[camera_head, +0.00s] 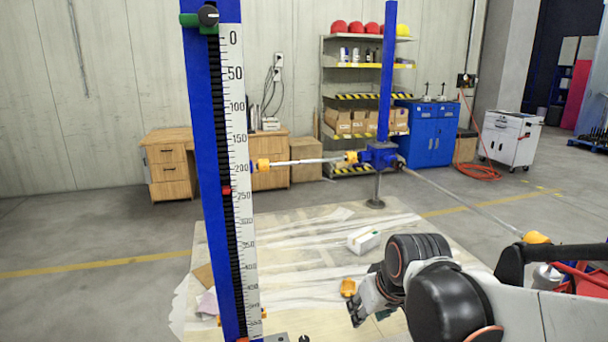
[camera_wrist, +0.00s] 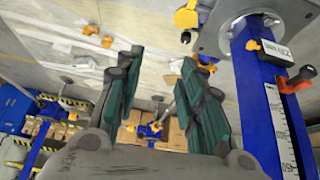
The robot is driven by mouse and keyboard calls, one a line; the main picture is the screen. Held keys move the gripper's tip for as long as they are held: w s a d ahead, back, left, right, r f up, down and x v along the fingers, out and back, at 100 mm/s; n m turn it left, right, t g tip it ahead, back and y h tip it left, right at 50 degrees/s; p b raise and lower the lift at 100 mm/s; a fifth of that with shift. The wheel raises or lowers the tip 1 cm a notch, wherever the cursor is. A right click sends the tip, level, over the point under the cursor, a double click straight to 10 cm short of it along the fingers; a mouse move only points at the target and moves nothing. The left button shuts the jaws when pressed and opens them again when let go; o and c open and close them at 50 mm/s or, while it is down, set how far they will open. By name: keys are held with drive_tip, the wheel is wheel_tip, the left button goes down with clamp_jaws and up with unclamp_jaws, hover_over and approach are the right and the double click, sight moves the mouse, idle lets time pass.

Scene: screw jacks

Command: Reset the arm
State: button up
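My gripper (camera_head: 360,308) is at the lower middle of the head view, right of the blue screw jack post (camera_head: 212,130) and above the floor sheet. In the wrist view my gripper (camera_wrist: 164,62) shows two dark green-padded fingers set apart with nothing between them. My arm comes in from the lower right of the head view. The post carries a white scale (camera_head: 239,150) and a red pointer (camera_head: 226,190). In the wrist view, which looks inverted, the post (camera_wrist: 258,115) stands right of the fingers, with a red-orange handle (camera_wrist: 295,82) beside its base.
A second blue jack (camera_head: 380,155) stands behind, linked by a shaft (camera_head: 305,162). A pale sheet (camera_head: 300,270) covers the floor, with a white box (camera_head: 363,241) and an orange part (camera_head: 348,288) on it. A desk, shelf, blue cabinet (camera_head: 428,130) and white cart (camera_head: 512,138) line the back.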

drive_tip(key=s+d+r+m, duration=0.1)
drive_tip(key=s+d, duration=0.2)
drive_tip(key=s, duration=0.4)
drive_tip(key=s+d+r+m+t+h, duration=0.1)
drive_tip(key=s+d+r+m, duration=0.1)
drive_tip(key=s+d, duration=0.2)
drive_tip(key=shift+s+t, duration=0.3)
drive_tip(key=shift+s, duration=1.55)
